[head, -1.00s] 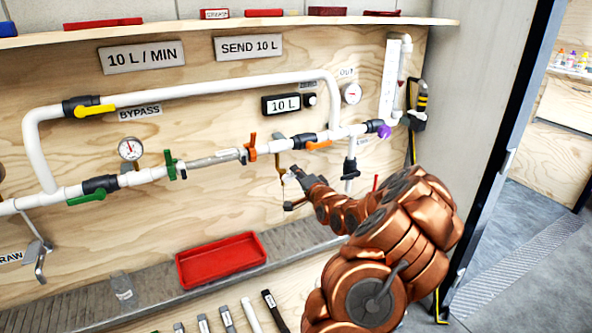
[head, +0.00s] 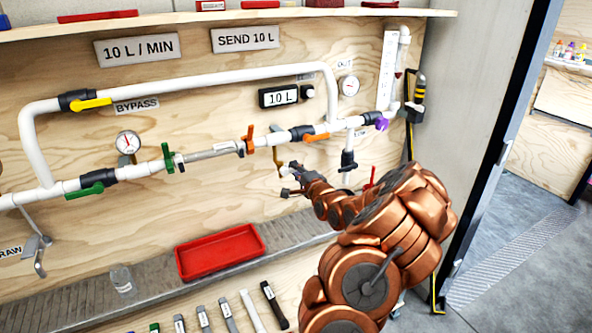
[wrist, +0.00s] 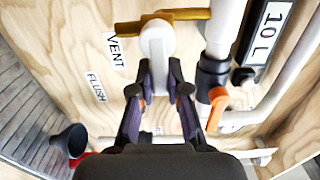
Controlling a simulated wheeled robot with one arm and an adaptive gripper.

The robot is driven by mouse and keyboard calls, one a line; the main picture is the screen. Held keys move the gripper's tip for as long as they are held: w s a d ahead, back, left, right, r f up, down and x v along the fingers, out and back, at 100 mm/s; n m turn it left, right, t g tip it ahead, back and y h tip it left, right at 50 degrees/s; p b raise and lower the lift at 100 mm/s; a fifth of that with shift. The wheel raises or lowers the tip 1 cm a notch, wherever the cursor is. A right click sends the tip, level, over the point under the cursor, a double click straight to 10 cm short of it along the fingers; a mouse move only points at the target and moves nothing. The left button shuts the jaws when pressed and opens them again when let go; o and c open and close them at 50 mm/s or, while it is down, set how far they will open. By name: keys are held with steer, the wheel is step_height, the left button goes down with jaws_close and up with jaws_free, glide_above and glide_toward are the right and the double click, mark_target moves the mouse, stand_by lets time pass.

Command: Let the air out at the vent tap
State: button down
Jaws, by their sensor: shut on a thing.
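The vent tap has a brass-coloured body (head: 279,155) on the wooden panel, below the main white pipe. In the wrist view a brass-coloured bar (wrist: 182,14) and a rounded white piece (wrist: 157,45) show beside the VENT label (wrist: 115,50). My gripper (wrist: 159,82) reaches the white piece from below, with its two dark fingers shut on the piece's lower part. In the head view my gripper (head: 291,180) is at the tap, small and partly hidden by its own links. I cannot tell whether the tap is open.
A FLUSH label (wrist: 96,88) and a black funnel-like piece (wrist: 68,140) are left of my gripper. An orange-handled valve (wrist: 216,108) is close on the right. The red tray (head: 260,232) lies on the grey ledge below. The panel left of the tap's lower part is bare.

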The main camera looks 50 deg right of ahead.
steer(key=c, duration=1.1)
jaws_free()
steer(key=shift+v, duration=6)
